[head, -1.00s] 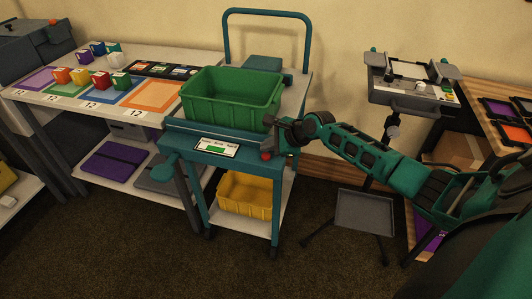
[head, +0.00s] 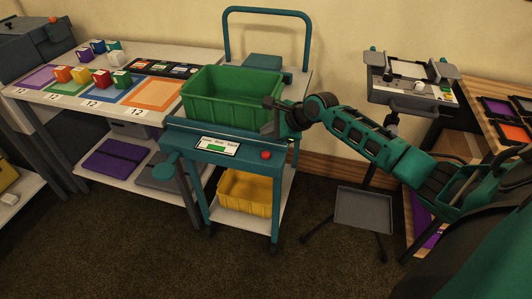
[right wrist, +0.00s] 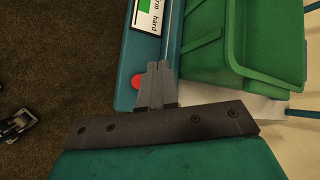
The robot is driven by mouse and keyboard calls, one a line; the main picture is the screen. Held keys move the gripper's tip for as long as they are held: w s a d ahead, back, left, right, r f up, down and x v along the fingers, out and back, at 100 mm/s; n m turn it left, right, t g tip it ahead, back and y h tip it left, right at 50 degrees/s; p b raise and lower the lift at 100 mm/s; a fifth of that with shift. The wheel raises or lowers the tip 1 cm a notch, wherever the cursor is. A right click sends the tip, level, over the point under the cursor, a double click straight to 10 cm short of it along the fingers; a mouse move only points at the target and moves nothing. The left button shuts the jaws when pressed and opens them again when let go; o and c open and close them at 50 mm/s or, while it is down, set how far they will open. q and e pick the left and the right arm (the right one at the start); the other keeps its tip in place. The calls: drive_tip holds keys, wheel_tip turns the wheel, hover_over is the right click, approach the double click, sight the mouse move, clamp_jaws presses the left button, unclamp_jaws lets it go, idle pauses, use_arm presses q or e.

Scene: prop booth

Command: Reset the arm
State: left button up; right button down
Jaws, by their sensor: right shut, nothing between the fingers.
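My right arm reaches in from the right in the head view. Its gripper (head: 268,128) is by the front right corner of the green bin (head: 228,110), above the cart's front edge. In the right wrist view the two grey fingers (right wrist: 157,72) are together with nothing between them. The red button (head: 266,155) on the cart front is clear of the gripper in the head view. In the right wrist view the button (right wrist: 137,82) shows just left of the fingers. My left gripper is not in view.
The teal cart (head: 225,160) has a tall rear handle and a label (head: 217,145) with a green bar. A yellow bin (head: 245,193) sits on its lower shelf. A table with coloured mugs stands left. A tripod stand (head: 410,95) stands right.

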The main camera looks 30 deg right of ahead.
idle(0.5)
drive_tip(key=s+a+f+n, duration=1)
drive_tip(key=s+a+n, duration=0.1)
drive_tip(key=s+a+n+t, duration=0.1)
drive_tip(key=s+a+n, duration=0.2)
drive_tip(key=s+n, duration=0.3)
drive_tip(key=s+a+n+t+h, duration=0.1)
drive_tip(key=s+a+n, duration=0.2)
drive_tip(key=s+n, duration=0.4)
drive_tip(key=shift+s+a+f+n, duration=0.3)
drive_tip(key=shift+f+n, duration=0.15)
drive_tip(key=shift+n, duration=0.15)
